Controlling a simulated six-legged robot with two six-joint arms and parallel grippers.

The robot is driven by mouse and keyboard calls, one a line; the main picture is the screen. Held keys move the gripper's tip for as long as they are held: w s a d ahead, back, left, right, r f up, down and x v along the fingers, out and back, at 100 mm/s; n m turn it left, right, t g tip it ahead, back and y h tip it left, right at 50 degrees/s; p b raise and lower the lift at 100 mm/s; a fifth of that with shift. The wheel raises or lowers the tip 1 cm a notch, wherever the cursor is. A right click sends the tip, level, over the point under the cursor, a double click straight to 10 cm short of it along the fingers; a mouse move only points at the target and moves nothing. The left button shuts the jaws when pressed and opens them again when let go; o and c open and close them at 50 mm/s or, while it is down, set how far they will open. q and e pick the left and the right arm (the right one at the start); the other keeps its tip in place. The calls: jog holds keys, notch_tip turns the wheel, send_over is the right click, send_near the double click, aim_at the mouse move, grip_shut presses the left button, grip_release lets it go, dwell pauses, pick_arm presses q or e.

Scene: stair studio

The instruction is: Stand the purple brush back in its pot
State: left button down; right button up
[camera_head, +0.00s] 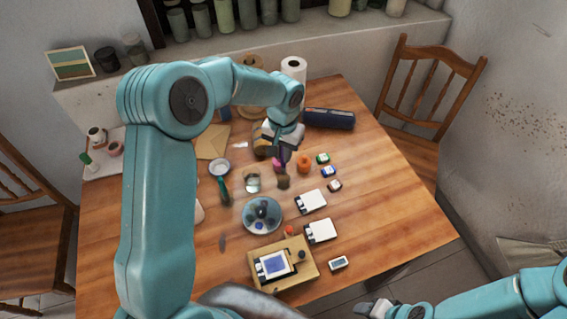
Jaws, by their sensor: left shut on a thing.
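My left gripper (283,147) hangs over the middle of the wooden table, shut on the purple brush (283,157). Only a short dark purple part of the brush shows under the fingers; the rest is hidden or too small to make out. A small brown, pot-like thing (284,182) is just below the brush; I cannot tell whether they touch or whether it is the brush's pot. A magenta item (277,165) is close on the left of the brush. My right gripper (374,308) is low at the bottom edge, away from the table items; its jaws are unclear.
An orange item (304,163) stands right of the gripper. A glass (252,182), a round palette (262,215) and white boxes (311,202) are nearer. A paper roll (293,68) and a dark blue case (329,118) are behind. The table's right side (400,215) is clear.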

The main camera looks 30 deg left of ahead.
aim_at(283, 165)
pick_arm(q)
notch_tip(283, 165, down, 2)
notch_tip(283, 165, down, 4)
jog(key=shift+r+p, duration=0.2)
jog(key=shift+p, duration=0.15)
jog(key=shift+w+f, duration=0.1)
jog(key=shift+f, duration=0.25)
jog(key=shift+f, duration=0.1)
jog(key=c, duration=1.1)
grip_release()
